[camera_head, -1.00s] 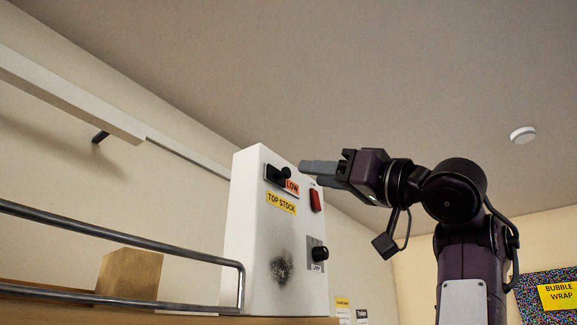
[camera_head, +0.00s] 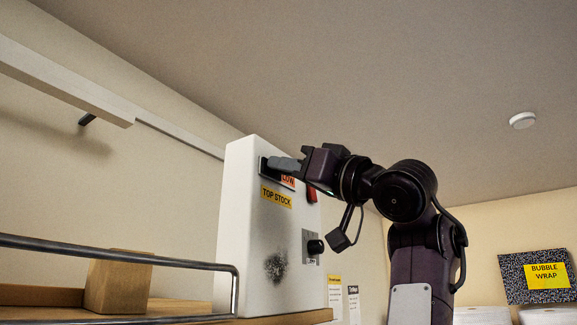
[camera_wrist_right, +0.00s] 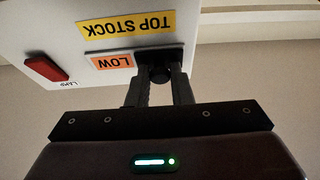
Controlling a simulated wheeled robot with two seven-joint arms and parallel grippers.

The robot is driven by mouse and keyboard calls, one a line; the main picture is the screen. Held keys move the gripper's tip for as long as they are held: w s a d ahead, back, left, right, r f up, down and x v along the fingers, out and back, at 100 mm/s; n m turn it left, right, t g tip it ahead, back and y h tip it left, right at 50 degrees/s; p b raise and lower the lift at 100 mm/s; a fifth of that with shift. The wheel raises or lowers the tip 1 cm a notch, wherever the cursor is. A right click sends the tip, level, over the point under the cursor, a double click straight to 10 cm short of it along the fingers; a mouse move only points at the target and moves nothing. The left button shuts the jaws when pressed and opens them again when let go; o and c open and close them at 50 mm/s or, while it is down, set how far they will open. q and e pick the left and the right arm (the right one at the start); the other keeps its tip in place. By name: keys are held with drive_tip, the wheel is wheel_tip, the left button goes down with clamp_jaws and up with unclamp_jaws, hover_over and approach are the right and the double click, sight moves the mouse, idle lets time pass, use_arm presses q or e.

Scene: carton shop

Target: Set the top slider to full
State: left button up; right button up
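The top slider's black knob (camera_wrist_right: 162,73) sits on the white control box (camera_head: 235,215), above the yellow TOP STOCK label (camera_head: 276,197) and beside the orange LOW label (camera_head: 288,181). My right gripper (camera_head: 277,165) reaches to it from the right. In the wrist view its two fingers (camera_wrist_right: 160,88) stand on either side of the knob, with a narrow gap between them. I cannot tell whether they press on it. In the head view the fingers hide the knob and part of its slot. My left gripper is in neither view.
A black rotary knob (camera_head: 315,246) is lower down. A metal rail (camera_head: 120,254) and a brown carton (camera_head: 118,283) are at left.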

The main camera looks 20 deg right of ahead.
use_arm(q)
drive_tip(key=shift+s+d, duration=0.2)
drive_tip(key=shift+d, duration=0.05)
use_arm(e)
clamp_jaws()
drive_tip(key=shift+d, duration=0.1)
